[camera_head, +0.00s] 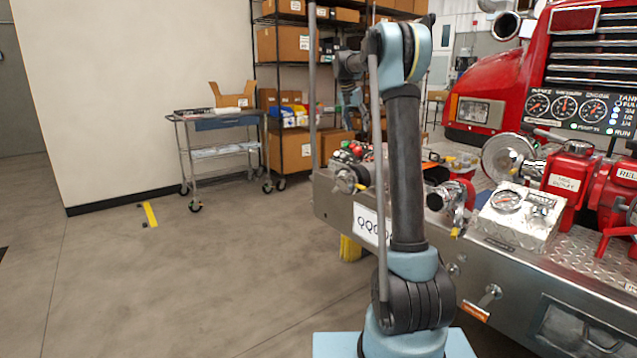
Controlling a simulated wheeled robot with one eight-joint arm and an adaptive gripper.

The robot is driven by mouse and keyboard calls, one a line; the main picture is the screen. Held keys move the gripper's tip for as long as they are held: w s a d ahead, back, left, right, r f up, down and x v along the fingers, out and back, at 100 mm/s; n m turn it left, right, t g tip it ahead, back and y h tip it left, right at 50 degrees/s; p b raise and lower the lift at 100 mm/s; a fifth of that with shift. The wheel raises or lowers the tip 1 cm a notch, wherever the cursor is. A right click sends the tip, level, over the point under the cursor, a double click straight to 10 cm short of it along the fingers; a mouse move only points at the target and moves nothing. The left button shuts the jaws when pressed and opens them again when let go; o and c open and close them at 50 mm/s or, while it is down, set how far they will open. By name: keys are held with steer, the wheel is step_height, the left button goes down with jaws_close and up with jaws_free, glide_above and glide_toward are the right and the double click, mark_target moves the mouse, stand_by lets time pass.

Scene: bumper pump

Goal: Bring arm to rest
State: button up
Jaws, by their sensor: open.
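My arm stands upright on its light blue base in the front middle of the head view. Its dark upper link rises to a blue and black elbow near the top. Beyond the elbow, a dark and light blue part of my arm hangs to the left, partly behind the upper link. I cannot make out my gripper or its fingertips; the end of the arm seems hidden behind the upper link. No held object shows.
A red fire truck (490,85) with a metal bumper (345,212) stands close on the right. The bumper carries red pump fittings and a gauge box (520,215). A cart (215,122) and a shelf rack with boxes (285,45) stand behind.

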steer(key=s+d+f+n+y, duration=0.1)
steer(key=s+f+n, duration=0.1)
steer(key=s, duration=1.4)
steer(key=s+d+f+n+y, duration=0.1)
steer(key=s+d+f, duration=0.15)
steer(key=s, duration=1.45)
steer(key=s+a+f+n+y, duration=0.1)
steer(key=s+f+n, duration=0.2)
steer(key=s+f, duration=1.9)
steer(key=s, duration=0.4)
steer(key=shift+s+a+f, duration=0.3)
steer(key=shift+a+f, duration=0.05)
steer(key=shift+f, duration=0.05)
steer(key=shift+w+f, duration=0.2)
steer(key=shift+w, duration=0.25)
stand_by(1.2)
